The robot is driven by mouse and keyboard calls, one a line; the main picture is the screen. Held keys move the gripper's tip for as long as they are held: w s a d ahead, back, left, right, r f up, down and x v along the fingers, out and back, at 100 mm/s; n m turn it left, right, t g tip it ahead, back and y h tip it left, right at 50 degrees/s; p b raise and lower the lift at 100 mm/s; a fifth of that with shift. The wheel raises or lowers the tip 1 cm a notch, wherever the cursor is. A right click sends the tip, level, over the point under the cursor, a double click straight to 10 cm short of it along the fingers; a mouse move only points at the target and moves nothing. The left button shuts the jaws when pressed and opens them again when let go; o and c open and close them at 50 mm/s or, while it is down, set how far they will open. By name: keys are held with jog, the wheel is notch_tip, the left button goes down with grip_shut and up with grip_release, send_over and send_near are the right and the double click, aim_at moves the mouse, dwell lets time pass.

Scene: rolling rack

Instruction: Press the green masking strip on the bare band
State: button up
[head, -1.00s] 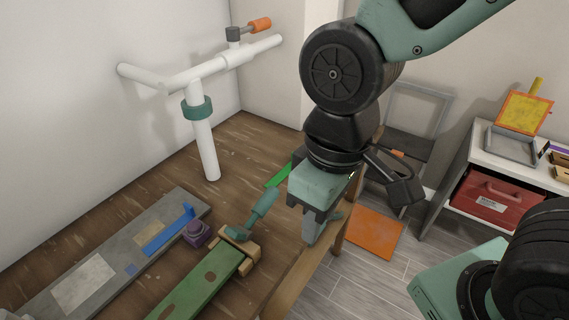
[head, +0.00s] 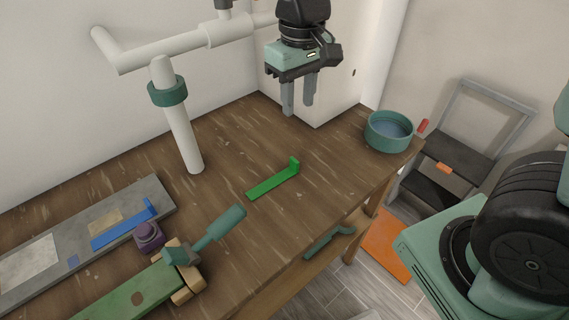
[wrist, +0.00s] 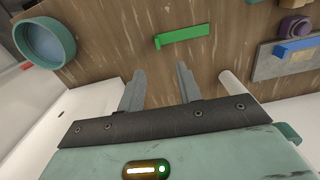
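The green masking strip (head: 272,187) lies flat on the brown wooden bench, with an upturned tab at its right end. It also shows in the wrist view (wrist: 185,37), beyond the fingertips. My gripper (head: 298,106) is open and empty, held above the back of the bench and apart from the strip; its two fingers also show in the wrist view (wrist: 160,80). A grey board (head: 160,195) at the left carries a blue strip (head: 125,228) with a similar tab and pale patches. I cannot tell which surface is the bare band.
A white pipe stand (head: 184,138) with a teal collar rises left of my gripper. A teal bowl (head: 389,131) sits at the bench's right corner. A purple knob (head: 149,237), a teal-handled tool (head: 219,228) and a green board (head: 125,295) fill the front left. Bench around the strip is clear.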

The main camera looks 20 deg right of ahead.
jog(key=p, duration=0.2)
send_over(294, 160)
jog(key=f, duration=1.2)
jog(key=shift+s+d, duration=0.15)
jog(key=shift+s, duration=0.2)
jog(key=shift+w+f+p, duration=0.2)
jog(key=shift+f+p, duration=0.1)
jog(key=shift+f, duration=1.1)
jog(key=shift+w+f+p, duration=0.15)
jog(key=shift+f+p, duration=0.1)
jog(key=shift+f, duration=1.1)
grip_shut()
